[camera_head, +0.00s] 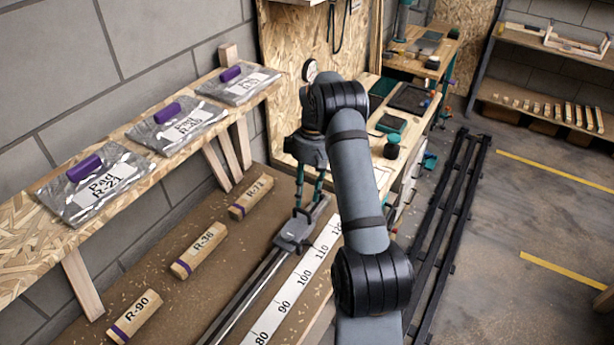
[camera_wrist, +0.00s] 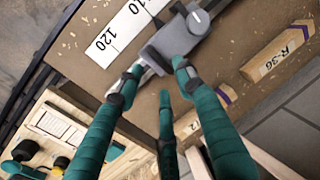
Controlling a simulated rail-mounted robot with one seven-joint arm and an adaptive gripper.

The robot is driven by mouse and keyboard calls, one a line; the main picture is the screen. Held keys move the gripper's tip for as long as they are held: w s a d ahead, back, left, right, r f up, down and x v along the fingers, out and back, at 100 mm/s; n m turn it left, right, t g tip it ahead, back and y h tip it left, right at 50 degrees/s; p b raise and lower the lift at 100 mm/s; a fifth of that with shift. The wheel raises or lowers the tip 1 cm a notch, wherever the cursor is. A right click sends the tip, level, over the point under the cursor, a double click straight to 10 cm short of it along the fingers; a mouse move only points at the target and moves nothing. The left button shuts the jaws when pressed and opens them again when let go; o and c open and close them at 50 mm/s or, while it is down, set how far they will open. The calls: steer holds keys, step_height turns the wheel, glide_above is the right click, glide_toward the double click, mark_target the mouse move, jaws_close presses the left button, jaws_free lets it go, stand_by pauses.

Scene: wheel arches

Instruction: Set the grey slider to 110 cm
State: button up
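The grey slider (camera_head: 293,232) sits on a metal rail (camera_head: 250,290) beside a white scale strip (camera_head: 284,306) on the workbench. In the wrist view the slider (camera_wrist: 178,40) shows at the top centre, with a rounded knob-like part at its upper right. A thin dark pointer reaches the strip (camera_wrist: 112,38) close to the 110 mark; the exact reading is unclear. My gripper (camera_head: 308,205) is just above the slider's far end, pointing down. In the wrist view its teal fingers (camera_wrist: 155,78) are spread, with tips overlapping the slider's near edge. Contact cannot be told.
A shelf (camera_head: 30,240) with grey pad bags (camera_head: 96,184) overhangs the left side. A board panel (camera_head: 285,60) stands behind; black rails (camera_head: 450,215) lie on the right floor.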

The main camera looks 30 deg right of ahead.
step_height(320, 180, up, 8)
steer(key=d, duration=0.1)
steer(key=shift+w+d, duration=0.15)
steer(key=shift+w, duration=0.2)
steer(key=shift+f, duration=0.15)
glide_above(304, 218)
step_height(304, 218, down, 12)
steer(key=shift+r, duration=0.25)
steer(key=shift+f, duration=0.2)
steer(key=shift+r, duration=0.1)
